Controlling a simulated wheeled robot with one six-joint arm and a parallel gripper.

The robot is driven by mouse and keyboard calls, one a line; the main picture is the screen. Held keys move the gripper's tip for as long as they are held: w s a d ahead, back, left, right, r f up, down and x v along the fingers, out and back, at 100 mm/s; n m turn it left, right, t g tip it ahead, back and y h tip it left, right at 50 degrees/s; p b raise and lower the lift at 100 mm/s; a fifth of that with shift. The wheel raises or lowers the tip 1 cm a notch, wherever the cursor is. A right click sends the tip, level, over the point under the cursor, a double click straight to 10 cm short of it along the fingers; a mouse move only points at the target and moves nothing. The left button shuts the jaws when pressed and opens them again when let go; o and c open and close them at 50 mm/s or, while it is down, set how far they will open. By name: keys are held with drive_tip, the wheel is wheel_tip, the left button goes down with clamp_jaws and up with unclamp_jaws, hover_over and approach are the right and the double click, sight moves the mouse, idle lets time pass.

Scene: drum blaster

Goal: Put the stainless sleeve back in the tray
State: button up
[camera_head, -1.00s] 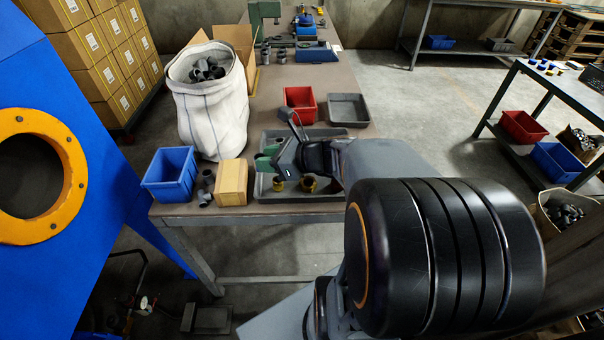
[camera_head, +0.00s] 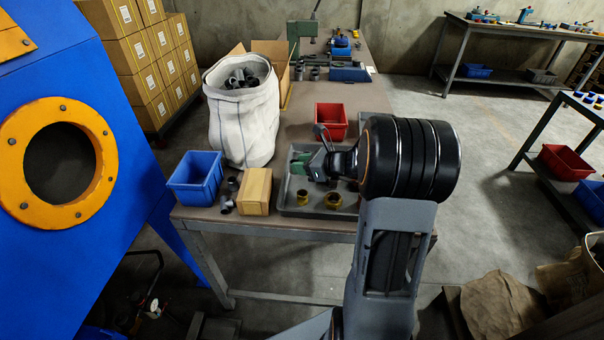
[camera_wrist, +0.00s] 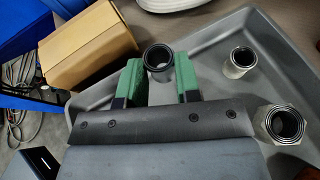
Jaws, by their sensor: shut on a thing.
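My gripper (camera_head: 298,166) has green jaws and is over the left part of the grey tray (camera_head: 290,210) at the table's near end. In the wrist view its jaws (camera_wrist: 158,78) are shut on a short grey hollow cylinder, the stainless sleeve (camera_wrist: 158,58), with its dark open end showing. The sleeve appears over the tray near its rim; I cannot tell whether it touches the tray. In the head view the sleeve is not clear between the jaws. Two other fittings stand in the tray: a round one (camera_wrist: 240,62) and a hexagonal one (camera_wrist: 284,122).
A cardboard box (camera_head: 256,190), dark pipe pieces (camera_head: 229,195) and a blue bin (camera_head: 196,177) sit left of the tray. A white sack (camera_head: 243,120) and a red bin (camera_head: 331,120) stand behind. The blue machine (camera_head: 60,220) is at the far left.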

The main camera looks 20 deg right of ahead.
drive_tip(key=shift+w+d+f, duration=0.1)
drive_tip(key=shift+w+f, duration=0.05)
drive_tip(key=shift+f, duration=0.15)
drive_tip(key=shift+f+b, duration=0.4)
drive_tip(key=shift+f, duration=1.1)
drive_tip(key=shift+f, duration=0.1)
drive_tip(key=shift+f, duration=0.15)
drive_tip(key=o, duration=1)
drive_tip(key=shift+c, duration=0.2)
